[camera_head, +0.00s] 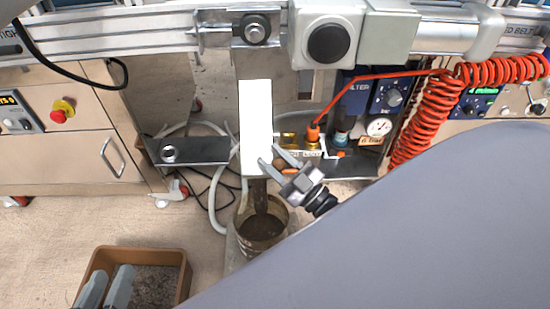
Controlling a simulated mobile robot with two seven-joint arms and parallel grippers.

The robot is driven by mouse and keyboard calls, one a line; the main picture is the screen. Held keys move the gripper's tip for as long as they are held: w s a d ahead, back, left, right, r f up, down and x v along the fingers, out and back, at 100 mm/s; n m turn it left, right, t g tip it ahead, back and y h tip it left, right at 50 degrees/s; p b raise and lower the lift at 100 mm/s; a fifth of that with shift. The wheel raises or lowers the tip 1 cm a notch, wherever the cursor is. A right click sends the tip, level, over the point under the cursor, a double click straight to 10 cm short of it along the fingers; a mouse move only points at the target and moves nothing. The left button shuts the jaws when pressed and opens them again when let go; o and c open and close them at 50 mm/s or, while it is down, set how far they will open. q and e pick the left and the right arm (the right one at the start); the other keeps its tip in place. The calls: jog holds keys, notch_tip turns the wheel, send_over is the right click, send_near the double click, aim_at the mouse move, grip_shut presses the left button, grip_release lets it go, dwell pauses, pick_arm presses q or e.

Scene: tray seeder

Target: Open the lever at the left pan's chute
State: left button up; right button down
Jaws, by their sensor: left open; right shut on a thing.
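A bright white upright panel (255,115), which looks like the chute, stands at the centre below the rail. A dark narrow spout (259,193) comes down under it into a round bucket (243,240). My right gripper (272,157) is at the panel's lower right edge, its fingers around a small orange part (290,171), which may be the lever's grip. The fingers hide most of the lever, so its position cannot be told.
The brown crate (183,275) on the floor holds dark grainy material. A metal rail (130,38) crosses the top. A red coiled hose (420,125), a pressure gauge (379,127) and blue regulators stand right. A cabinet (75,155) stands left. My large grey arm covers the lower right.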

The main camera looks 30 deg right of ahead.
jog(key=shift+s+a+f, duration=0.1)
jog(key=shift+a+f, duration=0.3)
jog(key=shift+f, duration=0.05)
jog(key=c, duration=0.8)
grip_release()
jog(key=shift+c, duration=0.2)
jog(key=shift+o, duration=0.3)
jog(key=shift+r, duration=0.1)
jog(key=shift+r, duration=0.1)
jog(key=p+v, duration=0.1)
jog(key=v, duration=0.6)
